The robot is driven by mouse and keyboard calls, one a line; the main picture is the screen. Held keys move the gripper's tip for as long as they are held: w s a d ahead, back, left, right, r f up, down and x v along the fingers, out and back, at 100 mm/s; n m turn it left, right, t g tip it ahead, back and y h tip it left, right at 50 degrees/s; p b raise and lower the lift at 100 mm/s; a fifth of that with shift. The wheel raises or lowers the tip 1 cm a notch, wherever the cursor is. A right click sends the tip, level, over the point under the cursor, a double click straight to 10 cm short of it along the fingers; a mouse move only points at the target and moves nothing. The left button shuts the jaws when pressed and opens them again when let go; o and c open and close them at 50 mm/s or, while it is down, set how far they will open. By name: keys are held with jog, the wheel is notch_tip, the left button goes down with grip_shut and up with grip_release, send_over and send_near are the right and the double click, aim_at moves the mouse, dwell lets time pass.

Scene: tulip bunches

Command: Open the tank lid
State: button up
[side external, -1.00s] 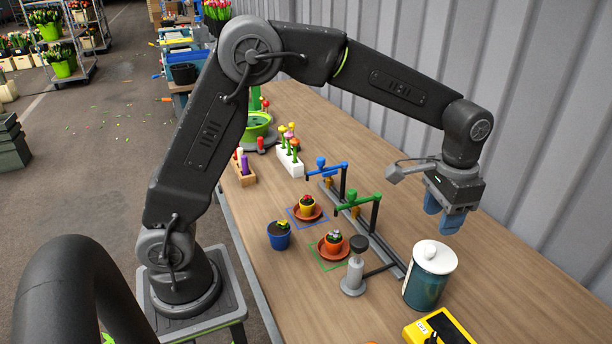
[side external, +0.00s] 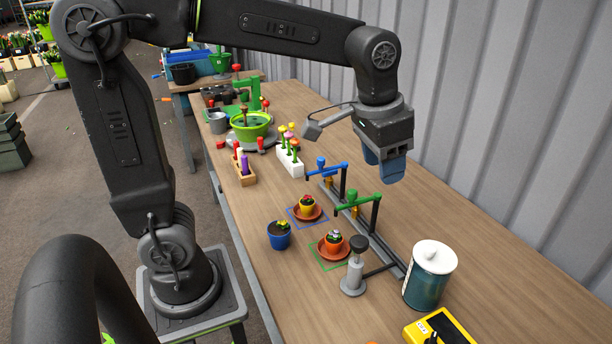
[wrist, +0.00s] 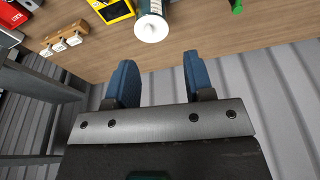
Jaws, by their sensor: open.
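The tank (side external: 425,288) is a dark teal cylinder standing on the table at the right in the side view. Its white lid (side external: 433,257) with a round knob is on top and looks shut. In the wrist view the white lid (wrist: 151,29) is at the top middle, beyond the fingers. My gripper (side external: 385,168) has blue fingers and hangs in the air above the far side of the table, behind the green tap and well above and back from the tank. In the wrist view my gripper (wrist: 160,80) is open with nothing between its fingers.
A grey post with a black knob (side external: 356,258) stands left of the tank. A green tap (side external: 358,203) and a blue tap (side external: 326,170) stand on a rail. Potted flowers (side external: 333,245) sit on saucers. A yellow box (side external: 440,328) is in front. A corrugated wall (side external: 500,120) closes the back.

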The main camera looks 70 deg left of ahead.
jog(key=s+a+f+t, duration=0.1)
jog(key=s, duration=0.5)
jog(key=s+a+f+n+t, duration=0.1)
jog(key=s+a, duration=0.1)
jog(key=s, duration=0.3)
jog(key=shift+s+a+t, duration=0.3)
jog(key=shift+s, duration=0.05)
jog(key=m+g, duration=0.2)
jog(key=g, duration=0.3)
send_over(432, 248)
notch_tip(432, 248, down, 4)
notch_tip(432, 248, down, 13)
jog(key=shift+f, duration=0.1)
jog(key=shift+c, duration=0.5)
grip_shut()
